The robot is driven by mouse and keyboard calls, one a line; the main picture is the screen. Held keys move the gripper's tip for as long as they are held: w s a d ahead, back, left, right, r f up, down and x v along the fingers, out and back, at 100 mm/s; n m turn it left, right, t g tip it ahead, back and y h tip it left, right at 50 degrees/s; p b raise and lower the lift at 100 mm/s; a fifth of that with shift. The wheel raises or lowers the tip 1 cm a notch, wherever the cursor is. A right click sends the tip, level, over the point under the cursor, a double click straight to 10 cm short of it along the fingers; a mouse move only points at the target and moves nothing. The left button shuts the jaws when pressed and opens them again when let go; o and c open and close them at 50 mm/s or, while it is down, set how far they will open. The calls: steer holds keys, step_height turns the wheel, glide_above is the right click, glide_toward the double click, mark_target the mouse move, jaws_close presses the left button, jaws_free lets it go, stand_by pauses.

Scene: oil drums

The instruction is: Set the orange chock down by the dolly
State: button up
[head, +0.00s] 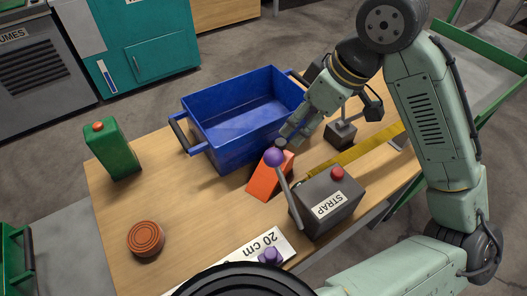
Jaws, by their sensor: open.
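The orange chock (263,184) is a wedge on the wooden table, just in front of the blue crate and left of the grey STRAP box. A lever's purple knob covers part of its upper end. My gripper (287,141) is open and points down at the chock's upper end, very close to it. I cannot tell whether the fingers touch the chock, as the knob and fingers overlap there. I cannot pick out a dolly for certain.
The blue crate (213,145) stands behind. The grey STRAP box (335,222) with its lever stands at right. A green can (115,153) and a round orange-brown lid (146,238) are at left. A dark block (340,135) lies beyond. The table's left middle is clear.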

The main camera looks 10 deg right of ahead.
mark_target(282, 142)
steer(key=x, duration=0.5)
steer(key=shift+w+p+x, duration=0.15)
steer(key=shift+p+x, duration=0.15)
steer(key=shift+x, duration=1.15)
steer(key=shift+w+p+x, duration=0.15)
steer(key=shift+p+x, duration=0.1)
steer(key=shift+x, duration=1.15)
steer(key=shift+a+r, duration=0.1)
jaws_close()
